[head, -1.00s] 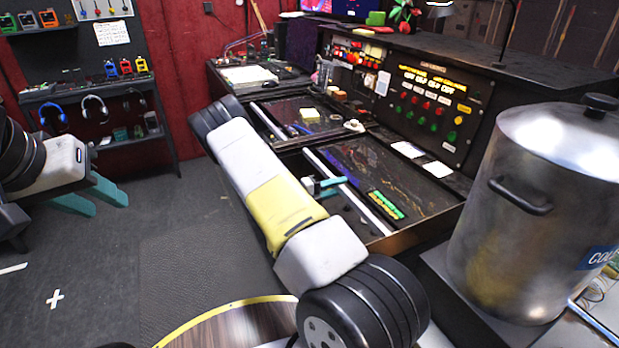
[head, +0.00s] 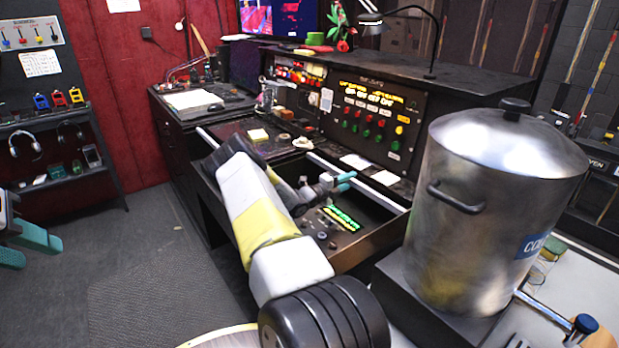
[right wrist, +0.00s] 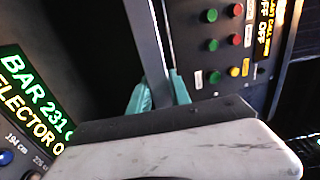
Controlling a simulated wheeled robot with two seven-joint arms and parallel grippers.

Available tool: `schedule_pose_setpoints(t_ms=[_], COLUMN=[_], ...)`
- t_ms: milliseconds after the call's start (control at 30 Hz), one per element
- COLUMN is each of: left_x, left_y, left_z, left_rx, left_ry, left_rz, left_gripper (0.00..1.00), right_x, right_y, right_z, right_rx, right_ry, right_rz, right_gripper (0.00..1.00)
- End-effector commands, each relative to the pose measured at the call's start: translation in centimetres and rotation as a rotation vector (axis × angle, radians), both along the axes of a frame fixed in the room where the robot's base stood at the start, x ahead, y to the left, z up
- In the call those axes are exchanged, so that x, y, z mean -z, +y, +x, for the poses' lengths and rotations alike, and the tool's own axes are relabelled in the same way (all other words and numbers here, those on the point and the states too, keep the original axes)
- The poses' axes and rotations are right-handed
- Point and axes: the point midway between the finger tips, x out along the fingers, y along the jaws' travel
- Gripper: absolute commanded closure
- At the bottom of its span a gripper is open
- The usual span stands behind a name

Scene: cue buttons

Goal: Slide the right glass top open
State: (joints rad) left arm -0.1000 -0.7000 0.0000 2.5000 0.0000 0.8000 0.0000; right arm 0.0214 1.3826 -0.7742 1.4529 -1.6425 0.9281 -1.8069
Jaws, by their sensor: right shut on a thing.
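The right glass top shows as a silver edge rail (head: 388,202) at the back of the right desk bay, near the button panel. Its pane is hard to make out. The bay in front is uncovered, with a green lit display (head: 342,218) and knobs. My right gripper (head: 345,182) is shut on the rail. In the right wrist view the teal fingers (right wrist: 160,95) stand on either side of the grey rail (right wrist: 148,45). My left gripper (head: 25,245) is open and empty at the far left, away from the desk. My right forearm hides part of the bay.
A large steel pot (head: 490,210) stands close on the right of the bay. The button panel (head: 372,120) rises behind the rail. White cards (head: 355,162) lie between them. The floor at left is clear.

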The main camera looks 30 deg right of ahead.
Motion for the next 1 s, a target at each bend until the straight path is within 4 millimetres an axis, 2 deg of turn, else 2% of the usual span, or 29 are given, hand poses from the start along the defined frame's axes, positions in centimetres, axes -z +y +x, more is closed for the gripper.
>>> schedule_pose_setpoints(t_ms=[433, 467, 567, 867, 1000], left_x=[0.0, 0.0, 0.0, 0.0, 0.0], left_y=[0.0, 0.0, 0.0, 0.0, 0.0], left_z=[0.0, 0.0, 0.0, 0.0, 0.0], left_rx=[0.0, 0.0, 0.0, 0.0, 0.0], left_ry=[0.0, 0.0, 0.0, 0.0, 0.0], left_rz=[0.0, 0.0, 0.0, 0.0, 0.0], left_gripper=[0.64, 0.64, 0.64, 0.64, 0.64], right_x=[0.0, 0.0, 0.0, 0.0, 0.0], right_y=[-0.6, -0.6, -0.5, -0.5, 0.6], right_z=[0.0, 0.0, 0.0, 0.1, 0.1], right_rx=[0.0, 0.0, 0.0, 0.0, -0.003], right_ry=[0.001, 0.001, 0.001, 0.0, 0.001], right_rz=[0.001, 0.001, 0.001, 0.001, 0.001], right_gripper=[1.0, 0.74, 0.55, 0.55, 0.55])
